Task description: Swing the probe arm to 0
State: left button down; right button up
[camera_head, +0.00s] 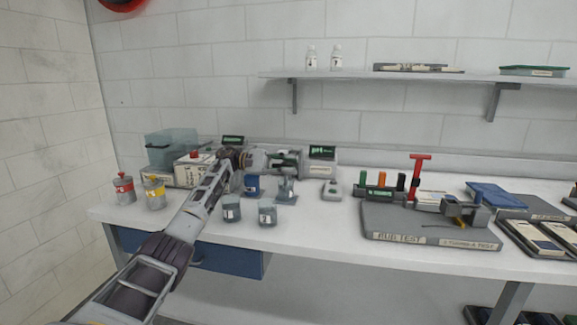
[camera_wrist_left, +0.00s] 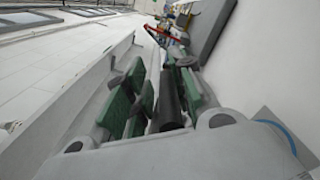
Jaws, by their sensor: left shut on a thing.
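My left gripper (camera_head: 287,160) reaches in from the left to the back of the bench, beside the pH meter (camera_head: 321,153) with its lit green display. In the left wrist view, its green-padded fingers (camera_wrist_left: 150,105) are closed around a dark rod (camera_wrist_left: 169,100), which looks like the probe arm. In the head view the gripper hides most of the probe arm, and I cannot read its angle. A probe stand (camera_head: 286,190) with a blue-grey base is just below the gripper. My right gripper is not in view.
Grey beakers (camera_head: 232,213) and a blue cup (camera_head: 252,185) stand near my left forearm. Red-capped and yellow-labelled jars (camera_head: 124,189) are at the left. The rub test board (camera_head: 400,225) lies to the right. A shelf (camera_head: 430,76) runs above.

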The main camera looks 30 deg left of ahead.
pick_arm(q)
jog(key=c, duration=1.5)
grip_release()
jog(key=shift+f, duration=0.1)
jog(key=shift+o, duration=0.2)
jog(key=shift+s, duration=0.1)
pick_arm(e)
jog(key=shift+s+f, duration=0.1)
pick_arm(q)
jog(key=shift+a, duration=0.1)
jog(key=v, duration=0.7)
jog(key=shift+a, duration=0.15)
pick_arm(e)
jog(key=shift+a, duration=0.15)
